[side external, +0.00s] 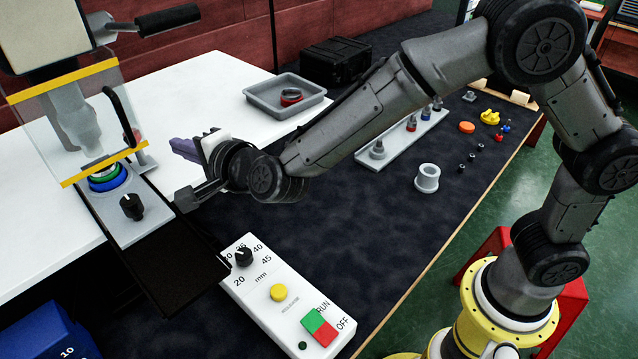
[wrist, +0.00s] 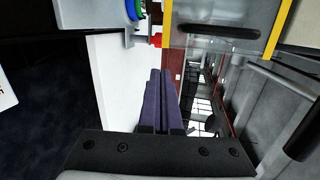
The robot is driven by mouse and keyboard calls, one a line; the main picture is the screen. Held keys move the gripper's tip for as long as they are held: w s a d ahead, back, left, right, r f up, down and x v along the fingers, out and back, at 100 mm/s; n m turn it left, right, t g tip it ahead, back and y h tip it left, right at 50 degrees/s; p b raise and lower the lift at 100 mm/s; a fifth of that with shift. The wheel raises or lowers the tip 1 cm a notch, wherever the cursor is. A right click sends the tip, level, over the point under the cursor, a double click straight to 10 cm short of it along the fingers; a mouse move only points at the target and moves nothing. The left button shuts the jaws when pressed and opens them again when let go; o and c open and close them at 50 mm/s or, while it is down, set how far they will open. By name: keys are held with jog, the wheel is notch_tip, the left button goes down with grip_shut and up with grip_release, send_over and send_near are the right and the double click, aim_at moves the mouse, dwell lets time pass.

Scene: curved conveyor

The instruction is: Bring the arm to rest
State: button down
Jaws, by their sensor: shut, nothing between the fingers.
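My gripper (side external: 184,148) is in the left middle of the side external view, above the white table and close to the right side of the machine with the clear guard. Its purple fingers point left toward the guard. In the wrist view the two purple fingers (wrist: 158,100) lie together, shut, with nothing between them. My arm reaches in from the right over the dark mat.
The clear guard (side external: 75,120) has yellow edges; a blue and green round part (side external: 107,177) sits under it. A control box (side external: 285,300) with dial and buttons stands in front. A grey tray (side external: 285,95), a black case (side external: 336,60) and a rack (side external: 400,138) lie behind.

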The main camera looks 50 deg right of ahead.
jog(key=d+r+t+h, duration=0.1)
jog(key=d+r, duration=0.8)
jog(key=r, duration=0.1)
jog(key=s+d+r+n+y, duration=0.1)
jog(key=s+d+r+n, duration=0.3)
jog(key=s+d+r, duration=0.5)
jog(key=s+d+f+n+g, duration=0.3)
jog(key=s+f, duration=0.3)
jog(key=s, duration=0.2)
jog(key=s+d+f+n+g+h, duration=0.1)
jog(key=s+d+f+n+g, duration=0.2)
jog(key=s+f+n, duration=0.3)
jog(key=s+d+f+n+g, duration=0.3)
jog(key=s+f, duration=0.4)
jog(key=s, duration=0.4)
jog(key=shift+s+d+n+g+h, duration=0.3)
jog(key=shift+s+n+g, duration=0.05)
jog(key=shift+n+g, duration=0.5)
jog(key=shift+f, duration=0.1)
